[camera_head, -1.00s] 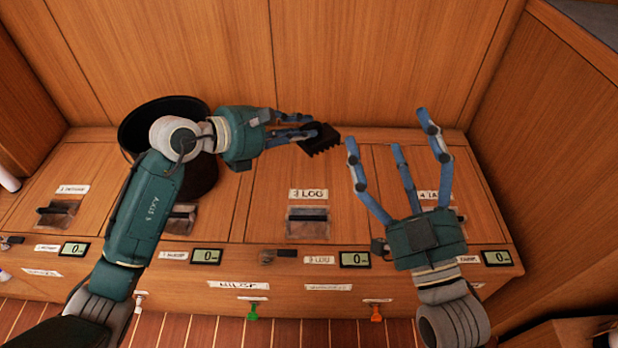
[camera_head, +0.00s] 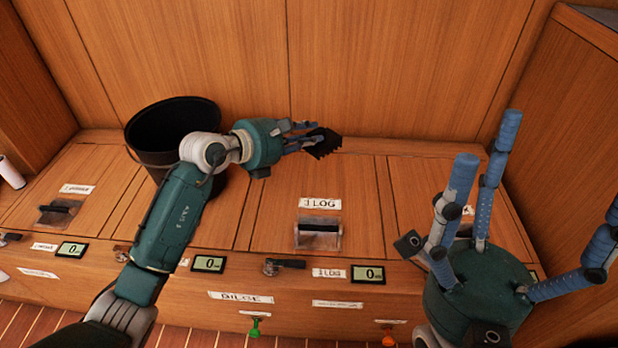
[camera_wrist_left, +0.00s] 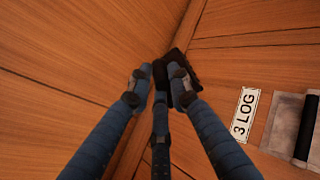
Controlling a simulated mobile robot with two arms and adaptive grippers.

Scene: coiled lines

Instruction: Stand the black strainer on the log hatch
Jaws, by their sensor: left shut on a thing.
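My left gripper (camera_head: 310,138) is shut on the black strainer (camera_head: 324,144), a small dark block with a toothed edge. It holds the strainer over the back of the log hatch (camera_head: 275,205), a wooden lid labelled "3 LOG" with a recessed handle. In the left wrist view the strainer (camera_wrist_left: 182,65) shows at the fingertips, partly hidden by them. The log hatch (camera_wrist_left: 225,70) is at the right there. I cannot tell whether the strainer touches the lid. My right gripper (camera_head: 490,190) is open and empty, fingers spread, at the lower right.
A black bucket (camera_head: 165,135) stands left of the log hatch, partly behind my left arm. Other hatches lie on both sides, one (camera_head: 75,200) at far left. Small displays (camera_head: 368,274) line the front edge. A wooden wall rises behind. The log lid's middle is clear.

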